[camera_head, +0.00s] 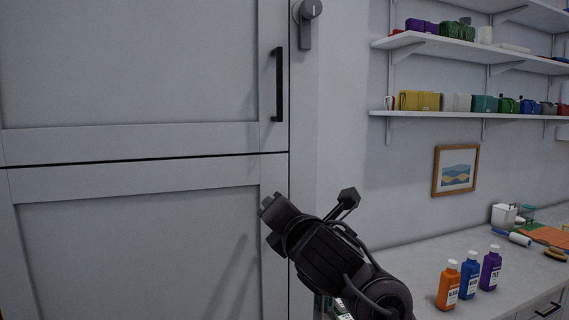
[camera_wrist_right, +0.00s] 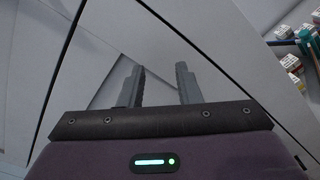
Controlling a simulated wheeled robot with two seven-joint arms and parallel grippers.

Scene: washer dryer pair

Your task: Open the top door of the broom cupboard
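The top door (camera_head: 140,60) of the white broom cupboard fills the upper left of the head view and looks shut. Its black vertical bar handle (camera_head: 279,85) is near the door's right edge. The lower door (camera_head: 130,245) is below a thin dark gap and also looks shut. My right gripper (camera_head: 266,203) is in front of the lower door's upper right corner, below the handle and apart from it. In the right wrist view its two fingers (camera_wrist_right: 160,84) stand apart with nothing between them. My left gripper is in neither view.
A grey lever-like fixture (camera_head: 306,25) is on the wall beside the top door. Shelves (camera_head: 470,52) with coloured items hang at right. A counter (camera_head: 510,285) below holds orange, blue and purple bottles (camera_head: 469,276). The space before the top door is clear.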

